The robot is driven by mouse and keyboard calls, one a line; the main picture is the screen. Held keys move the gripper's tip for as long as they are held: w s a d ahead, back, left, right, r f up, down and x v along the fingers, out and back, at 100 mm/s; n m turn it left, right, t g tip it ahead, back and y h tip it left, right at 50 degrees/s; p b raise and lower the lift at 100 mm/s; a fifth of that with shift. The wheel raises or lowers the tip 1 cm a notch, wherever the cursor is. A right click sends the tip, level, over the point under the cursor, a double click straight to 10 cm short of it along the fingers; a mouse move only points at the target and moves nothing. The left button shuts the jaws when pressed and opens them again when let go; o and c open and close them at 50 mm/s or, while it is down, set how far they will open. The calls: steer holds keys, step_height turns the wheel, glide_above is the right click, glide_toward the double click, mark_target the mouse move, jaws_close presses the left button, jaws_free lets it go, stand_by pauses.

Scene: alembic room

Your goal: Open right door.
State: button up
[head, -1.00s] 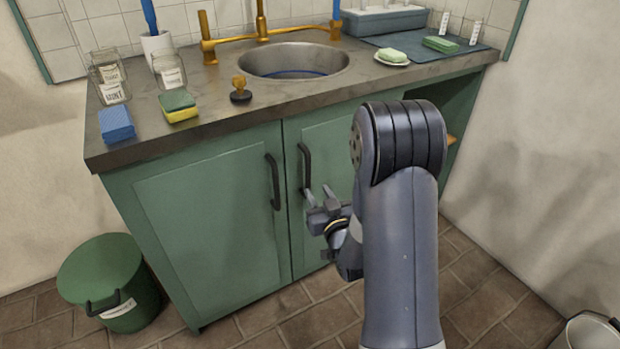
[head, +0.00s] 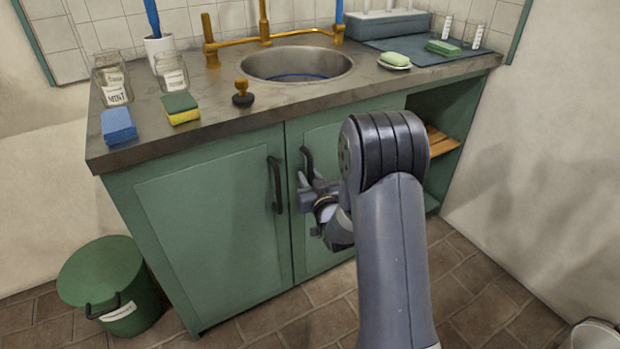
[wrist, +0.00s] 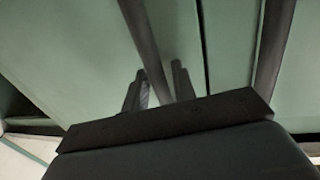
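The right door (head: 324,252) of the green sink cabinet appears closed, with my arm covering much of it. Its dark upright handle (head: 306,163) is near the door's left edge. My gripper (head: 306,186) is at the lower part of this handle and hides some of it. In the wrist view, the handle (wrist: 146,45) runs down between the two fingers of my gripper (wrist: 158,86). The fingers stand apart, with a gap at the left finger. Whether either finger touches the handle is unclear. The left door (head: 215,235) is closed.
The left door's handle (head: 275,185) is close beside my gripper. A green bin (head: 115,285) stands on the floor at left. An open shelf (head: 440,142) is at the cabinet's right end. The counter (head: 215,120) holds sponges, jars and a sink.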

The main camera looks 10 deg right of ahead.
jaws_close()
stand_by(0.3)
